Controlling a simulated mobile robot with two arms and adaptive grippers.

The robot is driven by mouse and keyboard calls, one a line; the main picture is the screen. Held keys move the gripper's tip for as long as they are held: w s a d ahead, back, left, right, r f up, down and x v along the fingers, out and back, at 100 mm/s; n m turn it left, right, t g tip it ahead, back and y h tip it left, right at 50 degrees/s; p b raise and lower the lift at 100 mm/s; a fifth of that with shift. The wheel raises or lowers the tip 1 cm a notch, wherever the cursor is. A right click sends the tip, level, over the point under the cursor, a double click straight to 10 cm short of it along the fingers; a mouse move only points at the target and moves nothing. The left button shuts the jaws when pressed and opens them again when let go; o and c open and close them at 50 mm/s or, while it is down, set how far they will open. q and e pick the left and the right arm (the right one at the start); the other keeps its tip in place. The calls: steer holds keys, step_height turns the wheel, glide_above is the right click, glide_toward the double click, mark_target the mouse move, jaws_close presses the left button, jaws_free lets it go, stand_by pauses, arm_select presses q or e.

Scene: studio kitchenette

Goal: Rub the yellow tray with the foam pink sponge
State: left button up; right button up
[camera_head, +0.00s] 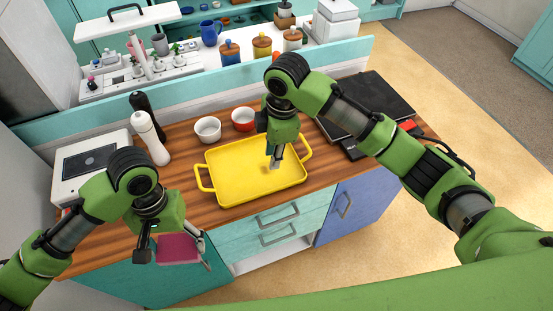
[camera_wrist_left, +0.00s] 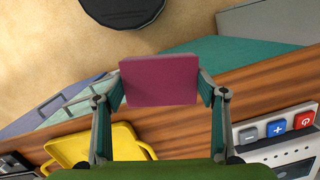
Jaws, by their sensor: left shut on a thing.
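The pink sponge (camera_head: 178,249) is held between the fingers of my left gripper (camera_head: 177,256), left of the tray and near the counter's front edge. In the left wrist view the sponge (camera_wrist_left: 158,82) sits squarely between both fingers. The yellow tray (camera_head: 230,183) lies on the wooden counter, with a handle at each end. Its corner (camera_wrist_left: 88,143) shows at the lower left of the left wrist view. My right gripper (camera_head: 274,160) points down over the tray's right part, its fingertips close to the tray floor. I cannot tell whether they touch it.
Dark and white bottles (camera_head: 149,136) and a white appliance (camera_head: 85,165) are at the left. A dark hob (camera_head: 375,97) is at the right. A low backsplash runs behind.

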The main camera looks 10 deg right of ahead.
mark_target(277, 188)
steer(key=shift+n+g+h, duration=0.4)
steer(key=shift+n+h, duration=0.2)
steer(key=f, duration=0.4)
steer(key=s+f, duration=0.1)
steer(key=f, duration=0.2)
steer(key=s+f, duration=0.1)
steer(key=f, duration=0.3)
steer(key=shift+s+d+f, duration=0.15)
steer(key=shift+d+f, duration=0.2)
jaws_close()
steer(key=shift+o, duration=0.3)
jaws_free()
